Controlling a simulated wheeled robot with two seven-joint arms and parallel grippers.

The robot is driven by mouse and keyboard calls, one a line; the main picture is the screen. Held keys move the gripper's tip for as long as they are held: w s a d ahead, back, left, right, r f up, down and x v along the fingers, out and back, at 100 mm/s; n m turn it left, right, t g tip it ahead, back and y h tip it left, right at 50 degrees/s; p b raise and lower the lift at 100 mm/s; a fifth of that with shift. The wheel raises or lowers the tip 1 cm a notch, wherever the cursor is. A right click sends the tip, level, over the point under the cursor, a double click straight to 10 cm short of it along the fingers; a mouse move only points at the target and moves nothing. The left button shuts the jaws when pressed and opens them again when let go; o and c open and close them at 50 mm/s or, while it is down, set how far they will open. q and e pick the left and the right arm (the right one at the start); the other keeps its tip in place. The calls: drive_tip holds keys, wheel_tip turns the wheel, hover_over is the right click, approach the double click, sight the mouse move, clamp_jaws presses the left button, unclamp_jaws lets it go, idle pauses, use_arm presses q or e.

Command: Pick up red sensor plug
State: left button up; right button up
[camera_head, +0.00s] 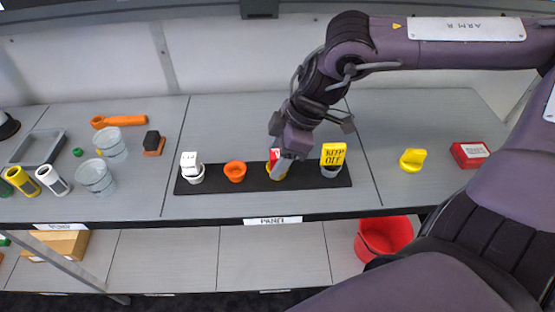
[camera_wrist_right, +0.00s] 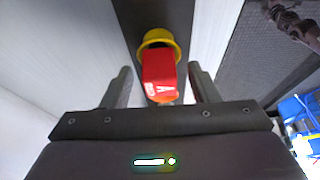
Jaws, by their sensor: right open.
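The red sensor plug (camera_wrist_right: 159,75) stands in a yellow round socket (camera_wrist_right: 157,38) in the right wrist view, between the two open fingers of my right gripper (camera_wrist_right: 161,88). Gaps show between the plug and both fingers. In the head view my right gripper (camera_head: 283,163) comes down over the black strip and hides most of the red plug (camera_head: 274,155) and part of its yellow socket (camera_head: 275,174). My left gripper is not in view.
On the black strip (camera_head: 215,184) stand a white plug (camera_head: 189,161), an empty-looking orange socket (camera_head: 235,171) and a yellow "KEEP OFF" plug (camera_head: 333,154), close to my right gripper. A yellow piece (camera_head: 413,160) and red box (camera_head: 469,154) lie right. Clear cups (camera_head: 95,178) stand left.

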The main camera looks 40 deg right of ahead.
drive_tip(key=shift+f, duration=0.1)
drive_tip(key=c, duration=1.1)
drive_tip(key=shift+o, duration=0.2)
